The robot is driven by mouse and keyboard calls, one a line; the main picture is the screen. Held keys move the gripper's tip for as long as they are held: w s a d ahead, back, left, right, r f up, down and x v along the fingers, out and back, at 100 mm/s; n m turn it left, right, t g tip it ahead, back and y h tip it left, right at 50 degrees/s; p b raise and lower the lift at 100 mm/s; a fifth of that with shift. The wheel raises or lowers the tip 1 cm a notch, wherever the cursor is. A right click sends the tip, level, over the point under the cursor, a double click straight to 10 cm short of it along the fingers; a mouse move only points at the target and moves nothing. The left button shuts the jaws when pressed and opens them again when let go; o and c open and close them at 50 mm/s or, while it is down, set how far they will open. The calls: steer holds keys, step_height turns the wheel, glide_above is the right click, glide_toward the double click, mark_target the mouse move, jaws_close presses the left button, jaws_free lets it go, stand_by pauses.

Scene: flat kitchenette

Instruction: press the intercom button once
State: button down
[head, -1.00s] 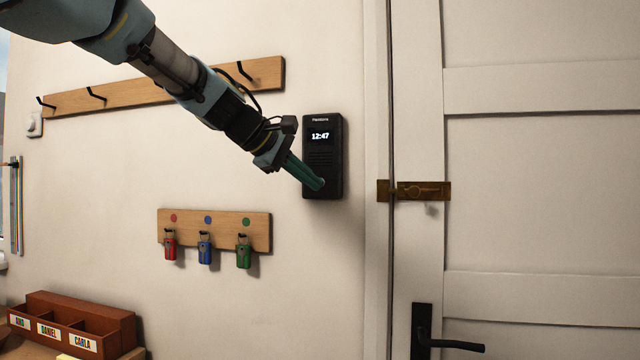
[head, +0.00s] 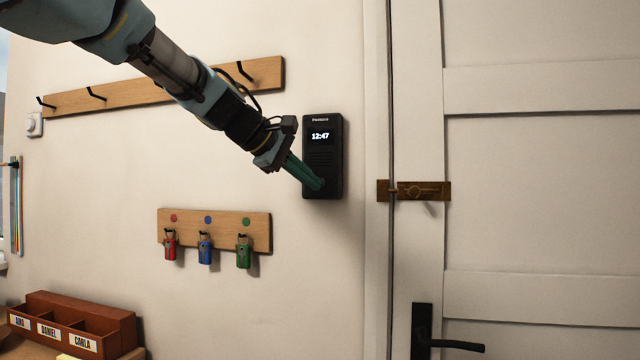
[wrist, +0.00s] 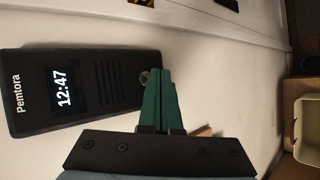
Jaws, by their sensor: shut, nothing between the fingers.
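The black intercom (head: 323,130) is mounted on the wall left of the door, its screen reading 12:47. In the wrist view the intercom (wrist: 120,70) lies to the left, with its screen and speaker slots showing. A small round button (wrist: 146,77) shows at its lower end, right beside the fingertips and partly hidden by them. My gripper (head: 319,184) is shut and empty, its green fingers at the lower part of the intercom. The wrist view shows the closed fingertips (wrist: 157,72) at the button; whether they touch it I cannot tell.
The white door (head: 540,190) with a brass latch (head: 423,190) and black handle (head: 425,340) stands to the right. A key rack (head: 225,220) and a hook rail (head: 130,88) are on the wall. A brown name-labelled tray (head: 110,318) sits lower left.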

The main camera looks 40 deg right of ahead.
steer(key=shift+d, duration=0.1)
steer(key=shift+w+d, duration=0.25)
steer(key=shift+w+d+p, duration=0.15)
steer(key=shift+d+p, duration=0.15)
steer(key=shift+p, duration=0.1)
stand_by(0.6)
steer(key=shift+a, duration=0.15)
steer(key=shift+s+a+b, duration=0.4)
steer(key=shift+a+b, duration=0.05)
steer(key=shift+a, duration=0.05)
stand_by(0.3)
steer(key=shift+s+a+b, duration=0.45)
steer(key=shift+a, duration=0.25)
steer(key=shift+s+a+b, duration=0.4)
steer(key=shift+s+a, duration=0.05)
steer(key=shift+a, duration=0.3)
steer(key=shift+s+a+b, duration=0.45)
steer(key=shift+a, duration=0.25)
